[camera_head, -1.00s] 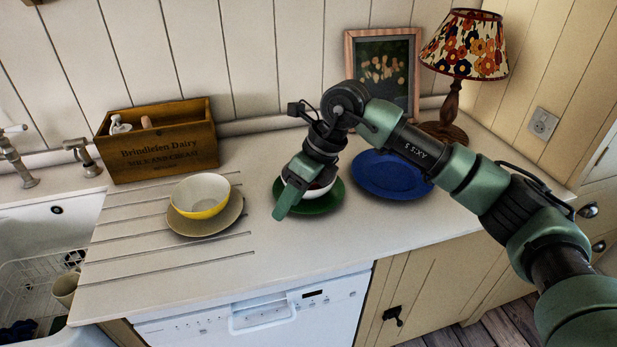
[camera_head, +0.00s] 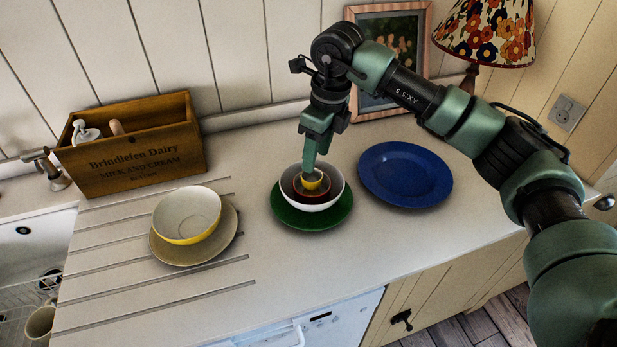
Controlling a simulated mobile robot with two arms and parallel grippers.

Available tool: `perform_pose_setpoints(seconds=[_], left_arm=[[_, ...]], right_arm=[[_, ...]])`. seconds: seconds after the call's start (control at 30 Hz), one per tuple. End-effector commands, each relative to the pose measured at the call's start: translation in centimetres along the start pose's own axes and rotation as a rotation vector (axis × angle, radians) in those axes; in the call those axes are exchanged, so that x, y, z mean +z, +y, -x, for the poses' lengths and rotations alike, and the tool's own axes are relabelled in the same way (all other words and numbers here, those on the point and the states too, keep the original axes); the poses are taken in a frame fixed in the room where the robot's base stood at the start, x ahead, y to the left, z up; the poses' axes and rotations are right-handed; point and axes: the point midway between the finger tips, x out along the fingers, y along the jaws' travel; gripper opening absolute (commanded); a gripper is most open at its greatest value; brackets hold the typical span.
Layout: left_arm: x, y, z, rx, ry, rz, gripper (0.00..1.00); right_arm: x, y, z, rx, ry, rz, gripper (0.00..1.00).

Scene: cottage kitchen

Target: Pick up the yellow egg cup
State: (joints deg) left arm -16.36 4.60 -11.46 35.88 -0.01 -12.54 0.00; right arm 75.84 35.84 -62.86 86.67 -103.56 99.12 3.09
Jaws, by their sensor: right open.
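The small yellow egg cup (camera_head: 313,184) sits inside an orange-rimmed brown bowl (camera_head: 300,192), which is nested in a white bowl (camera_head: 325,206) on a green plate (camera_head: 320,222). My right gripper (camera_head: 309,172) points down from above, with a fingertip at the egg cup's rim. It is open; the view shows its fingers nearly edge-on, and I cannot tell whether they touch the cup. The fingers hide part of the cup's far side. My left gripper is not in view.
A blue plate (camera_head: 405,174) lies right of the green plate. A yellow-and-white bowl (camera_head: 187,216) stands on a tan plate (camera_head: 228,240) at left. Behind are a wooden box (camera_head: 140,155), a framed picture (camera_head: 428,45) and a lamp (camera_head: 485,30). The front counter is clear.

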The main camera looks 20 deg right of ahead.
Motion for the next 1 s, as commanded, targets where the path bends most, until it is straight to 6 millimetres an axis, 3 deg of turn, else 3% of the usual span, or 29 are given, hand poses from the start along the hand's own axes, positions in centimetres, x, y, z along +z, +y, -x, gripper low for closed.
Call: perform_pose_setpoints(seconds=[0.1, 0.27, 0.5, 0.73, 0.9, 1.0], left_arm=[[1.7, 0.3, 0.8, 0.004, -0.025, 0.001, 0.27], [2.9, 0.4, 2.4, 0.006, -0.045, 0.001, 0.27], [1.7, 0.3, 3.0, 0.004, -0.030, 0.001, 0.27], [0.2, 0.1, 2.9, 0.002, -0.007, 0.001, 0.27], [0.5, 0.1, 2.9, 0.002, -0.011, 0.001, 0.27], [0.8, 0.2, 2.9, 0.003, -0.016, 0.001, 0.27]], right_arm=[[0.0, 0.0, -1.2, 0.001, 0.002, 0.000, 0.48], [0.1, 0.1, -3.3, 0.004, 0.004, 0.000, 0.48], [0.1, 0.0, -6.2, 0.000, 0.000, 0.001, 0.48], [0.1, 0.0, -6.4, -0.001, -0.002, 0.001, 0.48], [0.1, 0.0, -6.4, -0.001, -0.002, 0.001, 0.02], [0.2, 0.0, -6.4, -0.001, -0.002, 0.001, 0.02]])
